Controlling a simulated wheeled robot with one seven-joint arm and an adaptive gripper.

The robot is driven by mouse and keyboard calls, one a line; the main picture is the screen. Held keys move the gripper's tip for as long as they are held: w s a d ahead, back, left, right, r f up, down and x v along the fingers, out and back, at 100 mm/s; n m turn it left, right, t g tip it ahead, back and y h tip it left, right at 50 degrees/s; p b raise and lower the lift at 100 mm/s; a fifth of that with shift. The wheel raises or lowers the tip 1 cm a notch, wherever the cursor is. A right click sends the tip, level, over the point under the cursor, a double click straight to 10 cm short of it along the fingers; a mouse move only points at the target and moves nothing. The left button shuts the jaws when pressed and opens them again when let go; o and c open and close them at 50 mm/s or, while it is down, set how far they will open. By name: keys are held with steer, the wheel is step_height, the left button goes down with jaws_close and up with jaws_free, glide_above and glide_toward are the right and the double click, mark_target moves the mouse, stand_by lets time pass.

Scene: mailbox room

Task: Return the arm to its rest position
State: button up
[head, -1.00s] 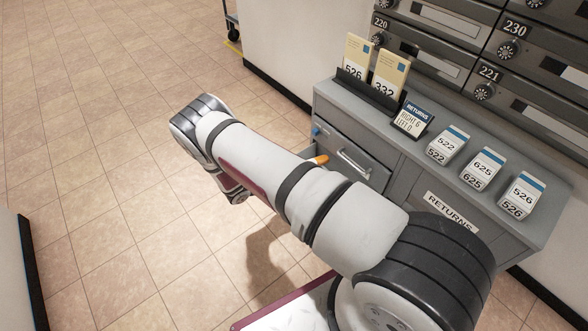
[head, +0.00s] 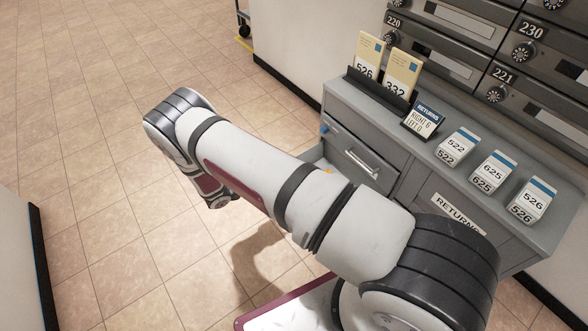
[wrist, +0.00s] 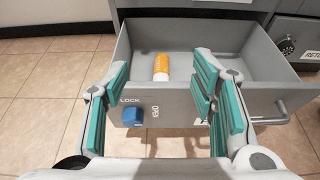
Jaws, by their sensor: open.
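My gripper (wrist: 160,112) shows in the wrist view with its teal-padded fingers apart and nothing between them. It is in front of an open grey drawer (wrist: 226,95). In the head view my arm reaches across the middle, and the gripper itself is hidden behind it. An orange cylinder with a pale end (wrist: 161,67) stands or lies inside the drawer; only a bit of orange shows in the head view (head: 328,171).
The grey cabinet (head: 405,165) is on the right, with cards, a returns sign (head: 423,121) and several numbered blocks on top. Mailboxes (head: 455,45) are behind it. The drawer front has a blue knob (wrist: 132,115) and a bar handle (wrist: 281,113). Tiled floor (head: 90,130) is free at left.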

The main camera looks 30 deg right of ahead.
steer(key=shift+v, duration=1.65)
